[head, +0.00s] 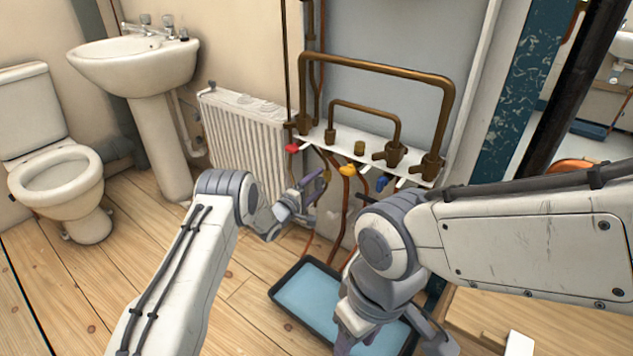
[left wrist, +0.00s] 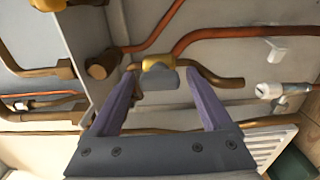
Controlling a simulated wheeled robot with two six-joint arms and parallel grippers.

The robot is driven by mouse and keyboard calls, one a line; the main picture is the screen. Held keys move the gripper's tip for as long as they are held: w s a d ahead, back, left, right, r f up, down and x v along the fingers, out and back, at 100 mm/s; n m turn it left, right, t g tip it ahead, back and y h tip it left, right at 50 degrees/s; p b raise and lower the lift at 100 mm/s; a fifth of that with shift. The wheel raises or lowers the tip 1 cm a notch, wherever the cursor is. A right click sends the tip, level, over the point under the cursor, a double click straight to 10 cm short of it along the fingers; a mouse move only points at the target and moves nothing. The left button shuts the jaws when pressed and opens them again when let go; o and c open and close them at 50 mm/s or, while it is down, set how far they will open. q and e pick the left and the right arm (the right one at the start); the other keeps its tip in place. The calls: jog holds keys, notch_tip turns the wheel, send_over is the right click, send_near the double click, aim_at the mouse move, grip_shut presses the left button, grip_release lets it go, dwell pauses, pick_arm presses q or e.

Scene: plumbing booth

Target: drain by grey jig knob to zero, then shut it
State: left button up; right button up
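The grey knob (left wrist: 168,80) sits on a brass valve body (left wrist: 157,63) in the left wrist view. My left gripper (head: 306,190) is open, its two purple fingers spread on either side of the knob in the left wrist view (left wrist: 160,80). I cannot tell whether either finger touches it. In the head view the knob is not clearly visible near the gripper, below the pipe jig (head: 365,158). My right gripper is low at the front, over the tray, largely covered by my own arm; its opening is unclear. No gauge reading is legible.
The jig carries a red handle (head: 291,148), a yellow handle (head: 347,170) and a blue handle (head: 381,183). A black tray with a blue inside (head: 308,291) lies on the floor below. A radiator (head: 240,135) stands left of the jig.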

pick_arm(q)
jog(key=shift+d, duration=0.1)
jog(key=m+b, duration=0.2)
jog(key=m, duration=0.2)
jog(key=shift+f, duration=0.15)
jog(key=m+b, duration=0.1)
jog(key=m, duration=0.2)
jog(key=m+b, duration=1)
jog(key=m, duration=0.1)
jog(key=shift+d, duration=0.1)
jog(key=p+v, duration=0.5)
jog(key=v, duration=0.5)
jog(key=s+d+r+g+y+p, duration=0.2)
jog(key=s+r+p, duration=0.2)
jog(key=r+p, duration=0.3)
jog(key=s+d+r+g+y+p, duration=0.2)
jog(key=s+r+p, duration=0.2)
jog(key=r+p, duration=0.4)
jog(key=s+d+r+g+y+p, duration=0.2)
jog(key=s+r+p, duration=0.3)
jog(key=r, duration=0.7)
jog(key=p, duration=0.2)
jog(key=shift+r+p, duration=0.15)
jog(key=shift+p, duration=0.2)
